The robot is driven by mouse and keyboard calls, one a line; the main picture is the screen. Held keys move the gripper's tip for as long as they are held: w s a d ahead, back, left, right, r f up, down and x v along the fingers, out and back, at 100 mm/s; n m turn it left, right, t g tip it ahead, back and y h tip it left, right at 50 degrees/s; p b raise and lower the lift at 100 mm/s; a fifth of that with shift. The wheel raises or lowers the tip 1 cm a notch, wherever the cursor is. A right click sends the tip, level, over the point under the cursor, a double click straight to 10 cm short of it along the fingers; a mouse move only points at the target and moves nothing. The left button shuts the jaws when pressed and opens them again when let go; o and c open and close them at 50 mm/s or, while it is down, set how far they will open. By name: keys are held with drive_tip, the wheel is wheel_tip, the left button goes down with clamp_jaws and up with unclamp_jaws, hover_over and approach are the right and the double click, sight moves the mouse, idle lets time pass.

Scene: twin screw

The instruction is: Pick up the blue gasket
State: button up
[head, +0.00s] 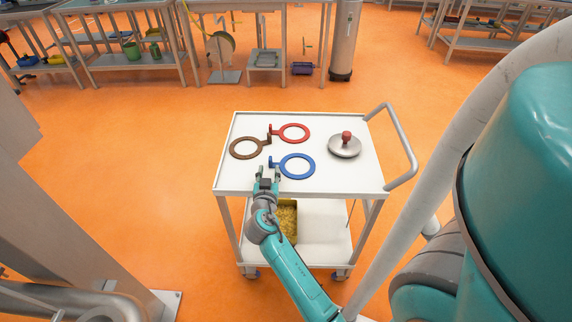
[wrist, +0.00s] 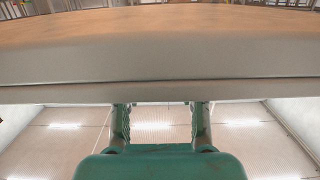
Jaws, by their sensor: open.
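The blue gasket (head: 297,178) lies on the white cart top (head: 340,182) in the head view. It is a flat ring with a small upright tab at its left end. My gripper (head: 267,173) is open, with its two fingers pointing toward that tab from the cart's front edge. The fingertips appear just short of the tab; whether they touch it cannot be told. In the wrist view my gripper's two fingers (wrist: 160,122) are spread with nothing between them, and the gasket does not show there.
A red gasket (head: 293,143) and a brown gasket (head: 245,158) lie behind the blue one. A round metal lid with a red knob (head: 346,137) is at the right. The cart has a handle (head: 399,143) on its right. A yellow bin (head: 288,222) stands on the lower shelf.

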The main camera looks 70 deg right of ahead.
sight(270, 163)
drive_tip(key=shift+x, duration=2.65)
drive_tip(key=shift+f, duration=0.1)
clamp_jaws()
